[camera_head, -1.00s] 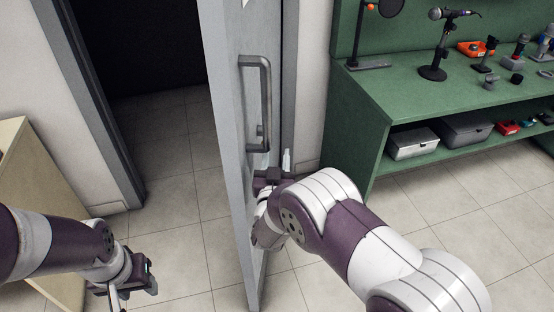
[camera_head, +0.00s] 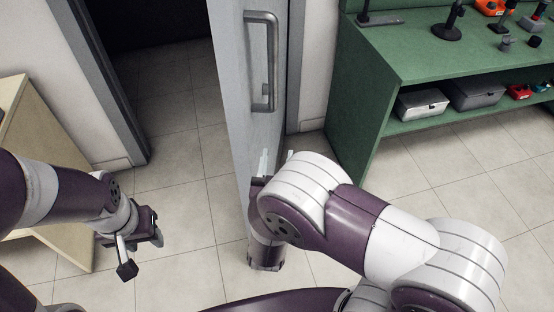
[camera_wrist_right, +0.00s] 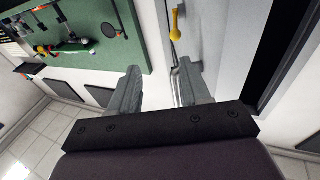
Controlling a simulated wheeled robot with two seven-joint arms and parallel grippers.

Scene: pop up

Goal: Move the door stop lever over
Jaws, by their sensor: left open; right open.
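The grey door (camera_head: 234,100) stands open and seen nearly edge-on in the head view, with a grey bar handle (camera_head: 273,62). In the right wrist view a small yellow lever (camera_wrist_right: 177,22) shows on the pale door surface, beyond the fingertips and apart from them. It looks like the door stop lever; I cannot pick it out in the head view. My right gripper (camera_wrist_right: 160,75) is open and empty, its fingers pointing toward the door. In the head view it is mostly hidden behind my right arm, low beside the door. My left gripper (camera_head: 142,252) is open and empty, left of the door.
A wooden cabinet (camera_head: 50,165) is at the left. The dark doorway (camera_head: 140,20) is behind the door. Tiled floor (camera_head: 180,215) is clear between the cabinet and door.

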